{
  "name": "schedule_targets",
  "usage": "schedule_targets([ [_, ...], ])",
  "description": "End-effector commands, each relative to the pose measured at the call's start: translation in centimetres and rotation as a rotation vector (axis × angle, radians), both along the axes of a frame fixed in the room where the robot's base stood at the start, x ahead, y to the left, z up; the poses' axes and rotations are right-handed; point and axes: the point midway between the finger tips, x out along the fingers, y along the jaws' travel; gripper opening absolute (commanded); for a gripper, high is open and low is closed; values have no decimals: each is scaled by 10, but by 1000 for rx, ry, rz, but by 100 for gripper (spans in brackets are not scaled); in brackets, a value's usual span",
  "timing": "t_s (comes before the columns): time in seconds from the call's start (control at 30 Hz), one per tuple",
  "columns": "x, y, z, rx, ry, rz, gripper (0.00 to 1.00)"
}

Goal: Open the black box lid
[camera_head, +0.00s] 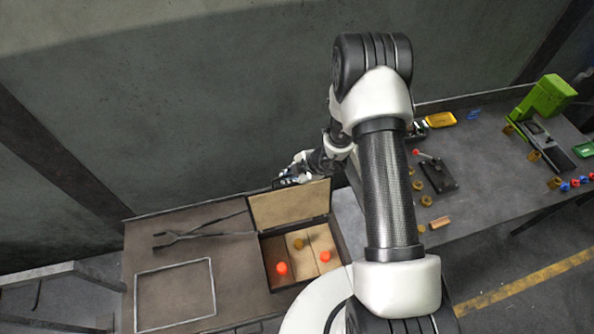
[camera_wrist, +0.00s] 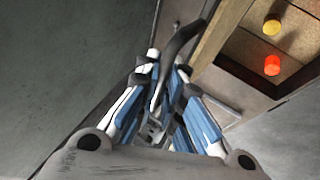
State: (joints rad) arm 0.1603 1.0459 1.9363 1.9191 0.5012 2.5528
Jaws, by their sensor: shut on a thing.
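The black box (camera_head: 264,264) sits on the brown workbench, with its tan inside and its compartments in view. Its lid (camera_head: 290,206) stands raised, roughly upright, at the back of the box. My gripper (camera_head: 290,175) is at the top edge of the lid. In the wrist view, my gripper (camera_wrist: 160,95) has its blue-padded fingers closed around a dark curved handle (camera_wrist: 183,40) beside the lid's edge. The fingers hide the exact contact. The lid's far side is hidden in the head view.
Orange-red and yellow-orange pegs (camera_head: 281,268) stand in the box. Tongs (camera_head: 195,236) and a pale rectangular outline (camera_head: 175,295) are left of it. The grey table (camera_head: 470,195) at the right carries a green press (camera_head: 545,97) and small parts. A wall rises behind.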

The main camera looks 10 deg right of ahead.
Motion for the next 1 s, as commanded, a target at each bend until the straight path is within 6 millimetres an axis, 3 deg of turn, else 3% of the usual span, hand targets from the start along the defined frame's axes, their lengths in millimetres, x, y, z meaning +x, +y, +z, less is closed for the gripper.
schedule_targets([
  [0.33,-2,-1,-3,-4,9,-6,0],
  [0.37,-2,-1,-3,-4,9,-6,9],
  [0.67,-1,0,-2,-3,7,-3,29],
  [1.0,-1,0,-1,-2,4,-1,29],
])
